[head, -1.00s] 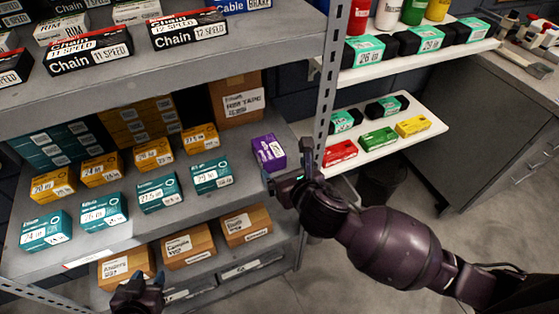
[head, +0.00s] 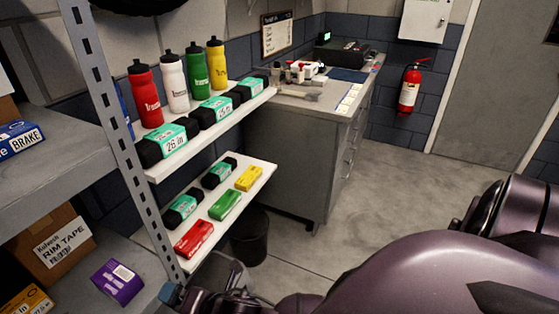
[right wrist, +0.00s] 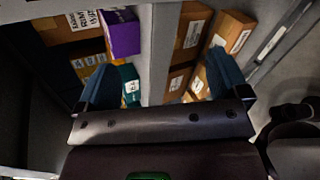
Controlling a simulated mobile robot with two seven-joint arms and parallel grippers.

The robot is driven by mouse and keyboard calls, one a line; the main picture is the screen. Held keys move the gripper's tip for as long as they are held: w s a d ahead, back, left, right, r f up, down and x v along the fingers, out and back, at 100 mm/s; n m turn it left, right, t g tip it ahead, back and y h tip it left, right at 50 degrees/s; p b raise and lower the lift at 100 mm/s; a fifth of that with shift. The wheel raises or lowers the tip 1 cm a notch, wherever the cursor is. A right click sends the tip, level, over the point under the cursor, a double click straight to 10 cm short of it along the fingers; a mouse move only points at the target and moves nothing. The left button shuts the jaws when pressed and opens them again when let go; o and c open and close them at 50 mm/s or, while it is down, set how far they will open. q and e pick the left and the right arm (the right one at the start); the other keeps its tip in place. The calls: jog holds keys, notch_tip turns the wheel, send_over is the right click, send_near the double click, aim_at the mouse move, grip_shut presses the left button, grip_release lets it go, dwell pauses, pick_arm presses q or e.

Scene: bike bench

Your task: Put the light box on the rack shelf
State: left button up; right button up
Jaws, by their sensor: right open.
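A small purple box (head: 117,282) with a white label sits on the grey rack shelf (head: 150,303), close to the slotted upright. It looks like the light box, but its print is too small to read. My right gripper (head: 203,284) is at the bottom of the head view, right of the purple box and apart from it. In the right wrist view, the purple box (right wrist: 121,34) shows beyond the two spread blue fingers, and the gripper (right wrist: 160,82) is open with nothing between them. My left gripper is out of view.
A slotted metal upright (head: 130,150) stands between the rack and white side shelves (head: 160,172). These hold bottles, teal-labelled packs, and red, green and yellow boxes. A bin (head: 249,236) and a grey cabinet (head: 290,165) stand behind. The floor (head: 385,190) at right is open.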

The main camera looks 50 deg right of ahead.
jog(key=s+d+f+m+h, duration=0.2)
jog(key=s+d+f+m, duration=0.2)
jog(key=m, duration=0.7)
jog(key=s+d+f+m+h, duration=0.1)
jog(key=s+d+f+m, duration=0.4)
jog(key=s+d+m, duration=0.3)
jog(key=d+m, duration=0.4)
jog(key=shift+s+f+m+h, duration=0.25)
jog(key=shift+s+m+h, duration=0.05)
jog(key=shift+s+h, duration=0.1)
